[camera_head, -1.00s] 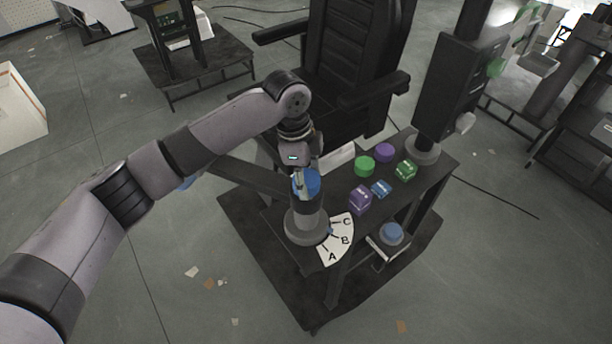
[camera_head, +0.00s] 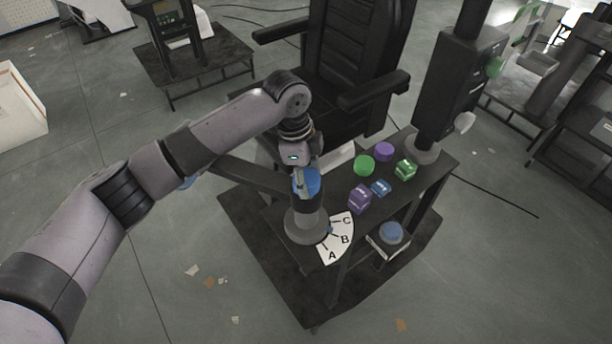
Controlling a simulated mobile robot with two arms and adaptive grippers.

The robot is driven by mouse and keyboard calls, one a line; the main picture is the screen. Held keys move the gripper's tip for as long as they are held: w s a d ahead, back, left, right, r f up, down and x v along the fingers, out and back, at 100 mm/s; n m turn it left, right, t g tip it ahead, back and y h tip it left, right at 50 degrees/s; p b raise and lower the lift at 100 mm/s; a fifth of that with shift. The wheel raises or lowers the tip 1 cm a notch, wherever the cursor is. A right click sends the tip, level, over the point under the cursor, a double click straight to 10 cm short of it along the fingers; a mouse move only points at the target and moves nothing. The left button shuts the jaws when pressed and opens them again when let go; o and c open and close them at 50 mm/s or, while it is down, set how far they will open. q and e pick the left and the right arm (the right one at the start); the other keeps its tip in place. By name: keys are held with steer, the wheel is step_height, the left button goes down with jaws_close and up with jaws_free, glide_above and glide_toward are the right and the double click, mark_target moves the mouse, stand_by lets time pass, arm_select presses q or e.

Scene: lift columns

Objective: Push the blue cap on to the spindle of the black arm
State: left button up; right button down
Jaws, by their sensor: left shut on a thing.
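The blue cap (camera_head: 313,182) is at the top of a grey post with a round base (camera_head: 307,227) on the black table. The black arm (camera_head: 252,176) reaches from the left to the top of this post, under the cap. The spindle itself is hidden. My left gripper (camera_head: 305,184) comes down from above and is shut on the blue cap. I cannot tell how far down the cap sits. My right gripper is not in view.
A white dial (camera_head: 338,240) marked A, B, C lies beside the post. Green (camera_head: 364,165) and purple (camera_head: 384,152) caps and several small purple, blue and green blocks (camera_head: 381,188) lie on the table. A black seat (camera_head: 360,60) stands behind. A column (camera_head: 445,90) rises at the right.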

arm_select(q)
steer(key=shift+s+f, duration=0.15)
steer(key=shift+f, duration=0.1)
steer(key=o, duration=1.2)
steer(key=shift+r, duration=0.15)
steer(key=shift+o, duration=0.2)
steer(key=o, duration=0.5)
steer(key=shift+r, duration=0.15)
steer(key=shift+r+p, duration=0.9)
steer(key=shift+p, duration=0.25)
